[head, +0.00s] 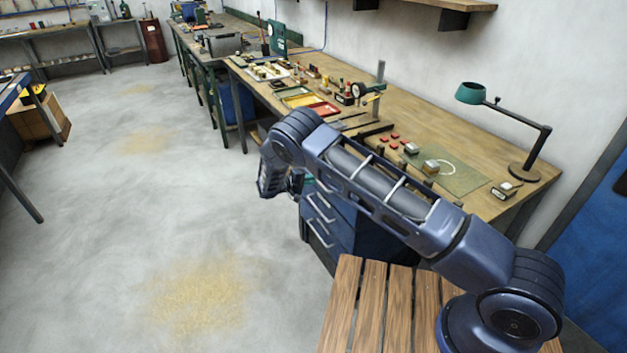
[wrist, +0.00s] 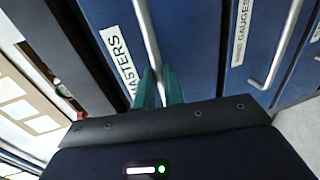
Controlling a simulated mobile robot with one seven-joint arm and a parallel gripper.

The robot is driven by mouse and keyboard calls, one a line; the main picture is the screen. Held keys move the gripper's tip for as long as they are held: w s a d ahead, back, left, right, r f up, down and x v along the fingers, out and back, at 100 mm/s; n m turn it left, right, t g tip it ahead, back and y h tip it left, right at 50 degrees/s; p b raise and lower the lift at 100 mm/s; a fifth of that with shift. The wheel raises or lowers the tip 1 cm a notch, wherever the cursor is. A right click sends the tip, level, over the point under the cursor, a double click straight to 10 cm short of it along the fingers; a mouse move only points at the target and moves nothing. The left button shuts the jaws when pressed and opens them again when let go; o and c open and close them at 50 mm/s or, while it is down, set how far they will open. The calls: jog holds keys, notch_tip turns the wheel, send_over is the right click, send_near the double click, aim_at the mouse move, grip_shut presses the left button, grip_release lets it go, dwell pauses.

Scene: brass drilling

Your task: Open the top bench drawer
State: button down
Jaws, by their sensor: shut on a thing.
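The blue bench drawer unit (head: 345,222) stands under the bench, partly hidden behind my arm in the head view. In the wrist view, the top drawer front (wrist: 192,35) carries a white label reading "MASTERS" and a long pale bar handle (wrist: 148,35). My gripper (wrist: 161,84) has its green fingers on either side of this handle, shut on it. In the head view my gripper (head: 296,186) is at the upper front of the unit, mostly hidden by my wrist. I cannot tell whether the drawer stands out from the unit.
A lower drawer handle (wrist: 276,45) is beside the gripped one, with a label ending in "GAUGES". The wooden bench top (head: 352,88) holds trays, gauges, blocks and a green lamp (head: 473,93). A slatted wooden surface (head: 385,310) is in front. The floor left of the drawers is clear.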

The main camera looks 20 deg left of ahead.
jog(key=f+v, duration=0.3)
jog(key=v, duration=1.2)
jog(key=s+a+f+v, duration=0.1)
jog(key=f+v, duration=0.2)
jog(key=v, duration=1.3)
jog(key=shift+s+a+f, duration=0.2)
jog(key=shift+s+f, duration=0.05)
jog(key=shift+f, duration=0.1)
jog(key=c, duration=1.5)
grip_release()
jog(key=shift+a, duration=0.1)
jog(key=v, duration=1)
jog(key=shift+s+a, duration=0.2)
jog(key=shift+s, duration=0.1)
jog(key=shift+w+r, duration=0.1)
